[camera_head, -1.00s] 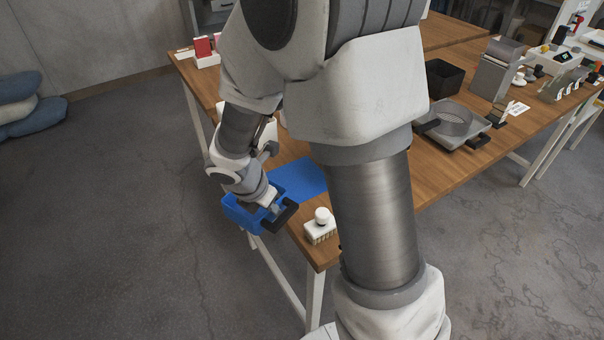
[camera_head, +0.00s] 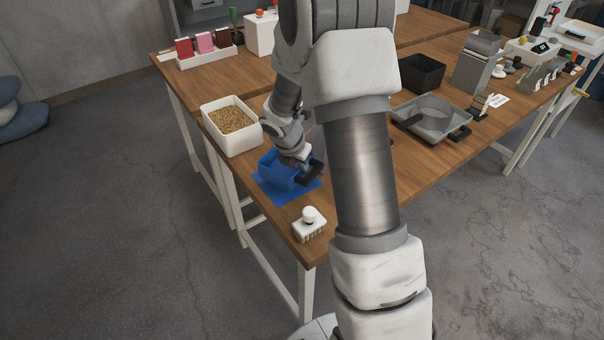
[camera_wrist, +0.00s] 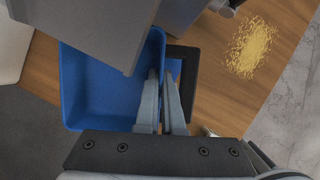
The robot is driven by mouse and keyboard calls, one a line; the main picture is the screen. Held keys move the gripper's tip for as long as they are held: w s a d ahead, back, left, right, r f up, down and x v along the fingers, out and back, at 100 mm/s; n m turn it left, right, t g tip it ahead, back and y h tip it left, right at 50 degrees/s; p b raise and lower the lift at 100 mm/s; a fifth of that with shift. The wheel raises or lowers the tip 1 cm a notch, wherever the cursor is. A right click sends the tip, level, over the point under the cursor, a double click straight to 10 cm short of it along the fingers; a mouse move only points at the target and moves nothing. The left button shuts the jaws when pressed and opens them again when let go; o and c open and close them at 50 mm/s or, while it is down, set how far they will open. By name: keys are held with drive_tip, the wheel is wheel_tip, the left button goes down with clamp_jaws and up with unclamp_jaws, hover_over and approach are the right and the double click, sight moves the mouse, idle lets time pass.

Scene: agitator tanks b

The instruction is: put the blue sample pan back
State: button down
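The blue sample pan (camera_head: 279,171) is an open-topped box with a black loop handle (camera_head: 309,175) on its right side. My gripper (camera_head: 301,161) is at the pan's handle-side wall. In the wrist view its two fingers (camera_wrist: 162,78) are close together around that wall of the pan (camera_wrist: 92,92), with the black handle (camera_wrist: 187,72) just right of them. The pan is level, over the blue mat (camera_head: 280,198); I cannot tell whether it touches the mat. The visible part of the pan's inside looks empty; a grey block hides part in the wrist view.
A white bin of grain (camera_head: 233,121) stands left of the pan. A white-knobbed brush (camera_head: 309,224) is near the table's front corner. The grey block (camera_wrist: 95,30) hangs close above the pan. Loose grain (camera_wrist: 250,46) lies on the table. A sieve tray (camera_head: 436,118) stands further right.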

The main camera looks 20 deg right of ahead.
drive_tip(key=shift+a+f, duration=0.1)
drive_tip(key=shift+f, duration=1.15)
drive_tip(key=shift+f, duration=0.2)
drive_tip(key=c, duration=1)
unclamp_jaws()
drive_tip(key=shift+r, duration=0.1)
drive_tip(key=shift+c, duration=0.2)
